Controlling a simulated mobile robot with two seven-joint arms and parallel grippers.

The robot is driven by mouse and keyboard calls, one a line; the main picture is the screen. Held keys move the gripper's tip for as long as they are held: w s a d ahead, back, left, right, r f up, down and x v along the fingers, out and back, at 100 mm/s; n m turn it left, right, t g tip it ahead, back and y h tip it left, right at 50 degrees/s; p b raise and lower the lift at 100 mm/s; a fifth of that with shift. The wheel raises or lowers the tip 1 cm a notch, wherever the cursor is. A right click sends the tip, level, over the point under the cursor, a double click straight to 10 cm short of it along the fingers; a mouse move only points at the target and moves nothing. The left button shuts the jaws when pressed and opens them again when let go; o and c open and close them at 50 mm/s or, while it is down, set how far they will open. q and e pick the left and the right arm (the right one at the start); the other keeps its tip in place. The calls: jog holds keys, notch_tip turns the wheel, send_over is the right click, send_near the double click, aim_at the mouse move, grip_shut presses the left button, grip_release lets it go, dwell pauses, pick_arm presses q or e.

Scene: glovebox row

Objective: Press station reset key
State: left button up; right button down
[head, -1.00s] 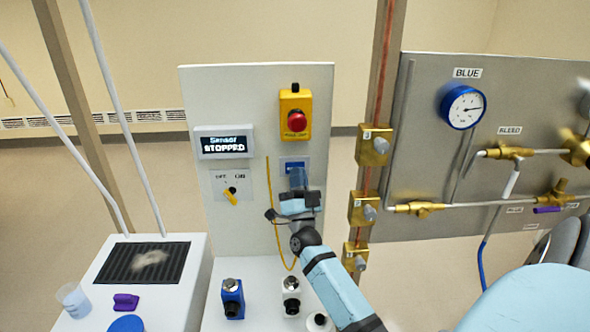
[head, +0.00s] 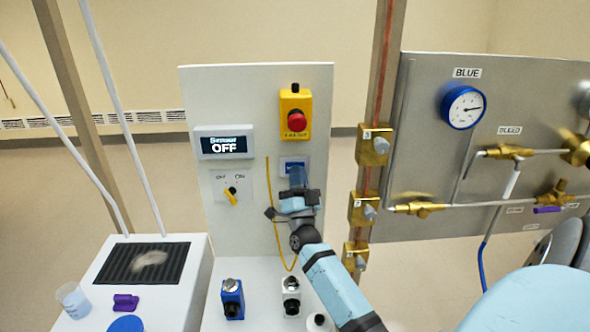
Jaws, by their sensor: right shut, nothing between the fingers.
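The station panel (head: 230,95) is a white upright board. Its display (head: 224,142) reads "Sensor OFF". A blue key plate (head: 293,163) sits right of the display, below the red emergency button (head: 296,121) on its yellow box. My right gripper (head: 297,178) is shut and empty, its fingers at the lower part of the blue plate and partly covering it. I cannot tell whether the tips touch it. An OFF/ON switch with a yellow knob (head: 231,196) is to the left. My left gripper is not in view.
A yellow cord (head: 276,235) hangs just left of my right gripper. Blue (head: 232,297) and white (head: 291,296) fittings stand on the ledge below. Brass valves (head: 374,147) on a copper pipe stand close to the right. A cup (head: 72,299) is at the lower left.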

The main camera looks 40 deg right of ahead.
jog(key=shift+s+a, duration=0.55)
jog(key=shift+s, duration=0.05)
dwell(0.3)
jog(key=s+a+p, duration=0.1)
jog(key=s, duration=0.1)
jog(key=s+a+p, duration=0.1)
jog(key=s+a, duration=0.1)
jog(key=shift+a, duration=0.1)
jog(key=shift+w, duration=0.1)
dwell(1.0)
